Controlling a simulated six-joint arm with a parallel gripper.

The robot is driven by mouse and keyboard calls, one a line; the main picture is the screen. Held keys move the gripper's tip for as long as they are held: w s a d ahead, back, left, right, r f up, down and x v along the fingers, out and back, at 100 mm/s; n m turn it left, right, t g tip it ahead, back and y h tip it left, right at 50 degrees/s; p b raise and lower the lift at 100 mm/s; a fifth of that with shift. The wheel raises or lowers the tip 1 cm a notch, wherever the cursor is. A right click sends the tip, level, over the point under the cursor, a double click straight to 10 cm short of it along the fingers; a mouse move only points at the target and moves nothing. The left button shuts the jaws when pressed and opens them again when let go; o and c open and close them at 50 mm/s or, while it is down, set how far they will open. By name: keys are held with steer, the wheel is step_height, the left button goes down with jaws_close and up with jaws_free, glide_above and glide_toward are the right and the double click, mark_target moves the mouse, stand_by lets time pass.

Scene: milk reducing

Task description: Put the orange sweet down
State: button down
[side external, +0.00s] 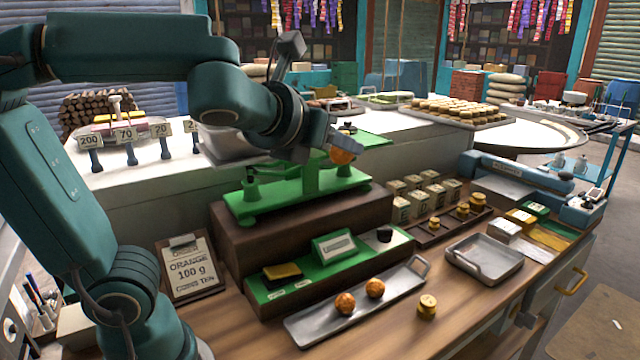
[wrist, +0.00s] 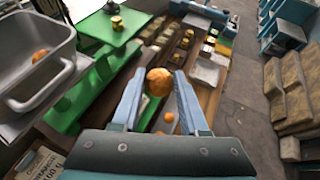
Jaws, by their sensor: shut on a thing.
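My gripper (side external: 340,146) is shut on an orange sweet (side external: 342,157), held in the air above the right part of the green balance scale (side external: 300,188). In the wrist view the sweet (wrist: 159,82) sits between the two blue fingertips (wrist: 158,90). A metal scoop-like pan (wrist: 30,85) with another orange sweet (wrist: 40,55) in it is at the left of the wrist view. A green plate (wrist: 100,32) there carries brass weights (wrist: 116,23). Two more orange sweets, one at the left (side external: 345,303) and one at the right (side external: 375,288), lie on the long metal tray (side external: 312,328).
An order board (side external: 188,270) reading "ORANGE 100 g" lies at the left. The scale stands on a raised brown block (side external: 300,235).

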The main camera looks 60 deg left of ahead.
steer(key=s+a+r+n+g+y, duration=0.3)
steer(key=s+a+r+n+g, duration=0.15)
steer(key=a, duration=0.35)
steer(key=s+a+r+n+g+y, duration=0.3)
steer(key=s+a+r+n+y, duration=0.15)
steer(key=a, duration=0.45)
steer(key=shift+t+h, duration=0.25)
steer(key=shift+h, duration=0.1)
steer(key=shift+s+f, duration=0.15)
steer(key=shift+f, duration=1.75)
steer(key=shift+s+f, duration=0.15)
steer(key=shift+f, duration=1.7)
steer(key=shift+f, duration=0.25)
